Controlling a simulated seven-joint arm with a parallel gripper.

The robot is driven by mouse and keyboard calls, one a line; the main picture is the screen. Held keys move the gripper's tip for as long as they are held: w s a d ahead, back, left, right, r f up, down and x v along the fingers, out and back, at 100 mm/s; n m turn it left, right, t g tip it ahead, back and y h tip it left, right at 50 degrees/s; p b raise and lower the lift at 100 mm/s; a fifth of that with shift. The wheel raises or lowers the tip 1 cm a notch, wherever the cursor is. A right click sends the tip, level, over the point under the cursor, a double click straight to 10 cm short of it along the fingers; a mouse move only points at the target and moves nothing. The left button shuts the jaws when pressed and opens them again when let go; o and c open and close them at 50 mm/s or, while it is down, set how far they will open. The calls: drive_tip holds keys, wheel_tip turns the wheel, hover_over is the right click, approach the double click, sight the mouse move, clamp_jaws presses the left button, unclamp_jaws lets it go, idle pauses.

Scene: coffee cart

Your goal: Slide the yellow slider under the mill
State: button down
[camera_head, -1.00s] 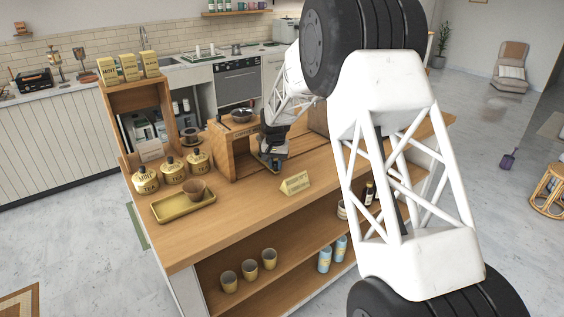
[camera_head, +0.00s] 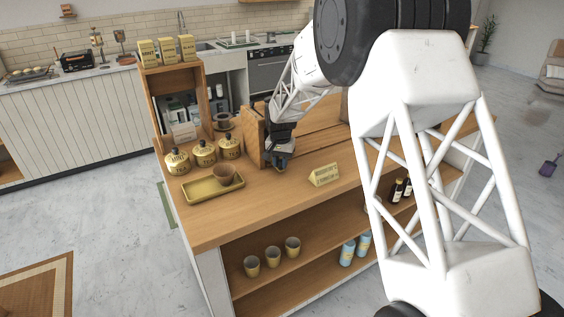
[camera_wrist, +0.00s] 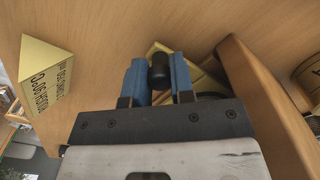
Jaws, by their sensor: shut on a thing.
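My gripper (camera_wrist: 160,80), with blue fingers, is shut on an upright black knob (camera_wrist: 160,70) in the wrist view. A yellow piece (camera_wrist: 208,64), which looks like the slider, shows behind the fingers; the gripper hides much of it. In the head view my gripper (camera_head: 279,163) is low over the cart top, by the front of a wooden box (camera_head: 252,138) that seems to be the mill. My arm covers most of this box and its top. I cannot tell how far the slider is under it.
A yellow sign (camera_head: 324,174) stands to the right of my gripper; it also shows in the wrist view (camera_wrist: 47,72). A wooden wall (camera_wrist: 262,105) is close beside the fingers.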

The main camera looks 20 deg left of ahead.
drive_tip(key=c, duration=1)
unclamp_jaws()
drive_tip(key=shift+s+a, duration=0.15)
drive_tip(key=shift+a, duration=0.05)
drive_tip(key=shift+d, duration=0.1)
drive_tip(key=shift+w+d, duration=0.55)
drive_tip(key=shift+w, duration=0.05)
drive_tip(key=w+d, duration=0.9)
drive_tip(key=shift+w+d, duration=0.35)
wheel_tip(320, 180, up, 8)
drive_tip(key=r, duration=0.1)
drive_tip(key=shift+t, duration=0.3)
drive_tip(key=shift+s+d+r, duration=1.65)
drive_tip(key=shift+s+d, duration=0.05)
drive_tip(key=shift+d, duration=0.35)
drive_tip(key=shift+s+d+r, duration=1.65)
drive_tip(key=shift+s+d, duration=0.05)
drive_tip(key=shift+d, duration=0.4)
drive_tip(key=shift+s+d+r, duration=1.65)
drive_tip(key=shift+s+d, duration=0.05)
drive_tip(key=shift+d, duration=0.35)
